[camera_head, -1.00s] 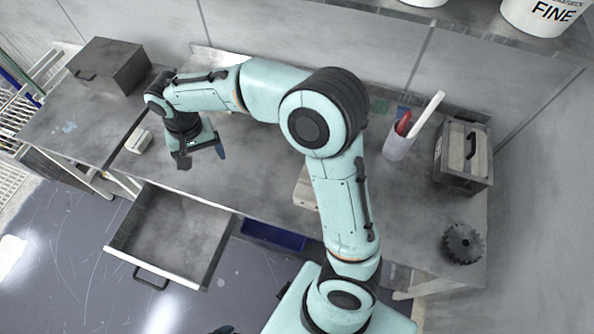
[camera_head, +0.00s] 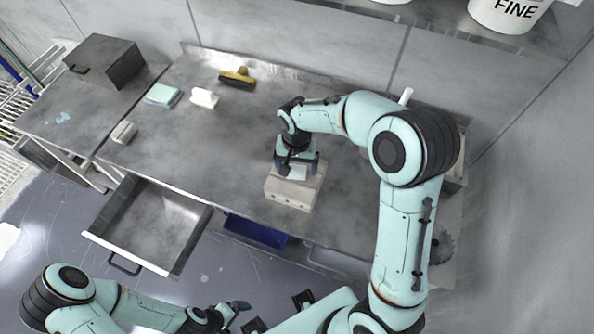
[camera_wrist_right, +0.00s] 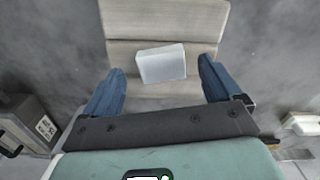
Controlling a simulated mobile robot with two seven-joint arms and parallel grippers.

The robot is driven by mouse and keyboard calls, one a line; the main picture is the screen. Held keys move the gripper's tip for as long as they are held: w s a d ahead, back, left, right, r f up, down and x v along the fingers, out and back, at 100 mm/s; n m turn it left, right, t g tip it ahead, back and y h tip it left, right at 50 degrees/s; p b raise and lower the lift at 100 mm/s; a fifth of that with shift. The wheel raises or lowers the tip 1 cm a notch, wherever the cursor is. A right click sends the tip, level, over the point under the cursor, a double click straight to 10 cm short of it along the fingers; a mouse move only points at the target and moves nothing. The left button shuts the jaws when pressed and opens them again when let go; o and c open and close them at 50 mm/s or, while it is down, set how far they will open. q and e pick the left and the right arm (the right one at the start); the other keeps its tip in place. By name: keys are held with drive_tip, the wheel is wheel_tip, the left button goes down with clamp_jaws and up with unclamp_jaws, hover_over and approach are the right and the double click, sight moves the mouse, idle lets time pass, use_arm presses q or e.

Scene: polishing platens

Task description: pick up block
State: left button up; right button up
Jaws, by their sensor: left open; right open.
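A beige block (camera_head: 290,192) with small holes in its front face sits near the table's front edge. A small white block (camera_head: 298,173) lies on its top; the right wrist view shows this white block (camera_wrist_right: 161,63) on the grooved beige top (camera_wrist_right: 163,22). My right gripper (camera_head: 298,167) points down over the beige block. In the right wrist view its open fingers (camera_wrist_right: 160,75) stand to either side of the white block, with gaps between. Whether the fingers touch the beige block is unclear. My left gripper (camera_head: 246,315) is open and low at the bottom of the head view, away from the table top.
A green sponge (camera_head: 162,95), a white piece (camera_head: 204,98), a yellow-handled brush (camera_head: 237,78) and a small pale block (camera_head: 124,132) lie on the table's left half. A drawer (camera_head: 150,228) stands open in front. A blue bin (camera_head: 255,231) is below. My right arm hides much of the table's right side.

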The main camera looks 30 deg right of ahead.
sight(296, 172)
wheel_tip(296, 172, down, 3)
drive_tip(key=shift+w+a+r, duration=0.1)
drive_tip(key=shift+r, duration=0.1)
drive_tip(key=c, duration=1.2)
drive_tip(key=shift+r, duration=0.1)
